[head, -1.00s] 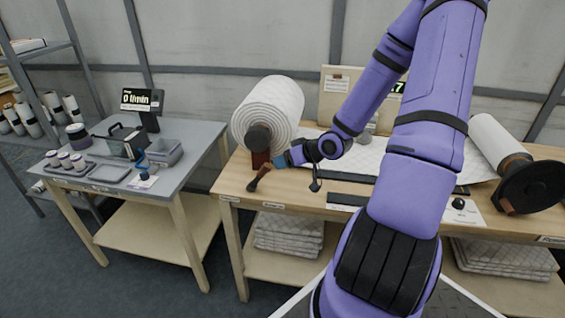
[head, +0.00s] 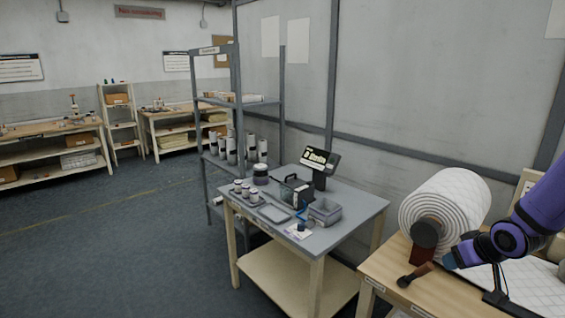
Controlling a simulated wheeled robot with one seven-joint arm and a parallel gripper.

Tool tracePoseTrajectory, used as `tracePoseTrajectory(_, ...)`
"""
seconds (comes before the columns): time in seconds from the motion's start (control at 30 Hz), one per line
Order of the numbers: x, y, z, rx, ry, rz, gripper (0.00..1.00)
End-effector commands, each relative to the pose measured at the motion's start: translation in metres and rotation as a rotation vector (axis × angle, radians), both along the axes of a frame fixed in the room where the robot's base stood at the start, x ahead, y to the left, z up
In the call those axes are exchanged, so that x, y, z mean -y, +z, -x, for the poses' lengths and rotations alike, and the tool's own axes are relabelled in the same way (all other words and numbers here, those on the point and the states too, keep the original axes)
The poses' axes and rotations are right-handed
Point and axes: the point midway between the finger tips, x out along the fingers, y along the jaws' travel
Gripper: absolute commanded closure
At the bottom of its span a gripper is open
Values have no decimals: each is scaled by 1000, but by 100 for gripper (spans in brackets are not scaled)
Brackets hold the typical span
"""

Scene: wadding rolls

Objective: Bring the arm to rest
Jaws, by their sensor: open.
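My purple arm (head: 545,210) reaches in from the right edge. Its far end, with my gripper (head: 451,261) at the blue tip, is over the left part of the wooden bench (head: 378,268). My gripper is open and seems empty; its fingers are small and hard to make out. Just left of it, a tool with a brown handle and a dark head (head: 414,275) lies on the bench. Most of the arm is out of view.
A grey-topped table (head: 352,232) left of the bench holds a display (head: 318,162), a grey bin (head: 325,211), a black caddy (head: 293,190) and several small jars. A metal shelf (head: 238,100) stands behind it. The floor (head: 110,250) at the left is open.

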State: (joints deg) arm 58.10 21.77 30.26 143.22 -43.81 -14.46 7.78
Motion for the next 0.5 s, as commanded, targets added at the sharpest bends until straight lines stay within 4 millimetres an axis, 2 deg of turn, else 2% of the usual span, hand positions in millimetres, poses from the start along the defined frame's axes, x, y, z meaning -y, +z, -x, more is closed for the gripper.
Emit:
tracePoseTrajectory(0.03,-4,12,0,-19,0,46,47)
tracePoseTrajectory(0.27,-19,66,11,-103,-49,202,47)
tracePoseTrajectory(0.5,-48,128,34,-137,-114,292,47)
